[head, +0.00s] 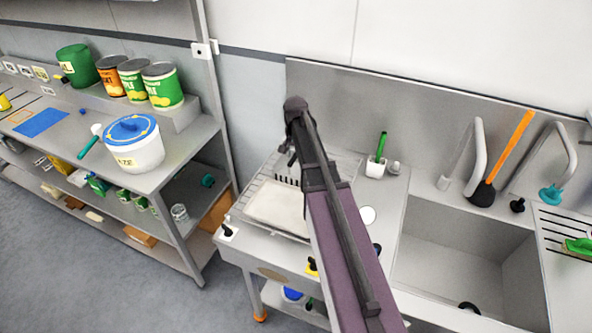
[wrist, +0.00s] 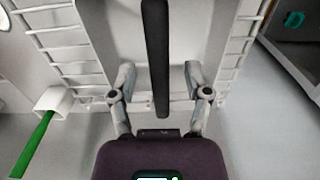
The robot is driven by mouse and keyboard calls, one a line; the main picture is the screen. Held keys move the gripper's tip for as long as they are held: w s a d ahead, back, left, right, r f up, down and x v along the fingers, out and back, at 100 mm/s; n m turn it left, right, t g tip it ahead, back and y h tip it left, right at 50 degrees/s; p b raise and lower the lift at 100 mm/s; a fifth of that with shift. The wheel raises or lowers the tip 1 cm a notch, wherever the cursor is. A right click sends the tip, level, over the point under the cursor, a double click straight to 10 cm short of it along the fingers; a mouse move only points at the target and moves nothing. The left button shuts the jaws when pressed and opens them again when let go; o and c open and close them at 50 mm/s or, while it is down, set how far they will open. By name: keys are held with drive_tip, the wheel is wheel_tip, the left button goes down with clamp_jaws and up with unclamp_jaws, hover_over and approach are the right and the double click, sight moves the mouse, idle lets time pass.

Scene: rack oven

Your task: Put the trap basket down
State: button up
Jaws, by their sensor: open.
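My gripper (head: 292,158) hangs over the left end of the sink unit, mostly hidden by my own arm in the head view. In the wrist view my gripper (wrist: 160,78) has its two fingers spread apart. A long dark bar (wrist: 155,45) runs between the fingers, and I cannot tell what it belongs to or whether anything touches it. Below is a wire-sided rack (wrist: 76,45), with a pale tray-like surface (head: 275,207) seen in the head view. I cannot make out the trap basket for certain in either view.
The sink basin (head: 450,265) lies right of my arm, with taps (head: 478,160) and an orange-handled plunger (head: 510,150) behind. A white cup with a green brush (head: 376,167) stands near the rack. Shelving at left holds a white tub (head: 135,150) and several cans.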

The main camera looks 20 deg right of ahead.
clamp_jaws()
drive_tip(key=shift+r, duration=0.2)
idle(0.4)
wheel_tip(320, 180, up, 4)
drive_tip(key=p, duration=0.4)
drive_tip(key=shift+f, duration=0.25)
drive_tip(key=s+a+r+p, duration=0.1)
drive_tip(key=s+a, duration=0.1)
drive_tip(key=s, duration=1.4)
